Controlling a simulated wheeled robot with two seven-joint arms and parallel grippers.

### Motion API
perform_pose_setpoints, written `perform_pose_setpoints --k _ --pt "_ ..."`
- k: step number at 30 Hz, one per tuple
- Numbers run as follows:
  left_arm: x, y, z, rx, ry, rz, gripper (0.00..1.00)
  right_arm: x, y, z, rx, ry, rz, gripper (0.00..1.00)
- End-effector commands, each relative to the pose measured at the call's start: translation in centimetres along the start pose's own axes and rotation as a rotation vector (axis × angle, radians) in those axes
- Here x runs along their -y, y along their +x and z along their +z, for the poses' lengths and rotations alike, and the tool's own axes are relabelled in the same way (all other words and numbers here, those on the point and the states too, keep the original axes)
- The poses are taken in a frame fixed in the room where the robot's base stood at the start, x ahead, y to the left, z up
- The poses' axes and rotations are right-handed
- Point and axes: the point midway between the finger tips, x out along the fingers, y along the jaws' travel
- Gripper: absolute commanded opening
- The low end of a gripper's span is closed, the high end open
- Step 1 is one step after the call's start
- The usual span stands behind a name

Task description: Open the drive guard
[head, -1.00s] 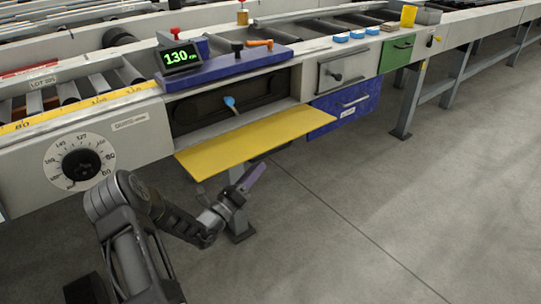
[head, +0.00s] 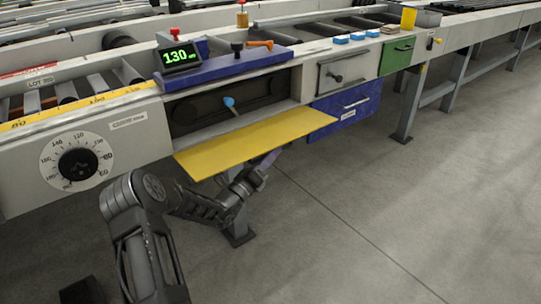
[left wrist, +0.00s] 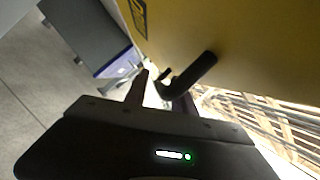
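The drive guard (head: 255,142) is a yellow panel, swung down and sticking out from the front of the table. Above it the drive bay (head: 190,112) is exposed, with dark parts inside and a blue-knobbed lever (head: 230,104). My left gripper (head: 268,163) is just below the guard's outer edge, its tips partly hidden by the panel. In the left wrist view the fingers (left wrist: 158,92) are apart, close to the black handle (left wrist: 193,74) on the guard's yellow face (left wrist: 210,28). I cannot tell whether they touch the handle. My right gripper is not in view.
A dial (head: 77,163) is left of the bay. A blue drawer (head: 346,105), a grey door (head: 345,70) and a green panel (head: 400,52) are to its right. A table leg (head: 238,222) stands beneath the guard, behind my left arm. The floor at right is clear.

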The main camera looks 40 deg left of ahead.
Motion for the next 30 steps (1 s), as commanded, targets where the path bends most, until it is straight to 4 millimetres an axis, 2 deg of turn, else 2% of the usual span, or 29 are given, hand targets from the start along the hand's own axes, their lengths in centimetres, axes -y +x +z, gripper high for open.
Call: perform_pose_setpoints --k 1,11,30 --pt "0.00 -0.02 -0.01 0.000 0.000 0.000 0.26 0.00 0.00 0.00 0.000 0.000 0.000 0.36" --pt "-0.01 -0.03 -0.02 0.000 0.000 0.000 0.00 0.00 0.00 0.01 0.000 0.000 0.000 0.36" --pt "-0.04 -0.05 -0.02 0.000 0.000 0.000 0.00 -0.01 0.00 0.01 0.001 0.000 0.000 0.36"
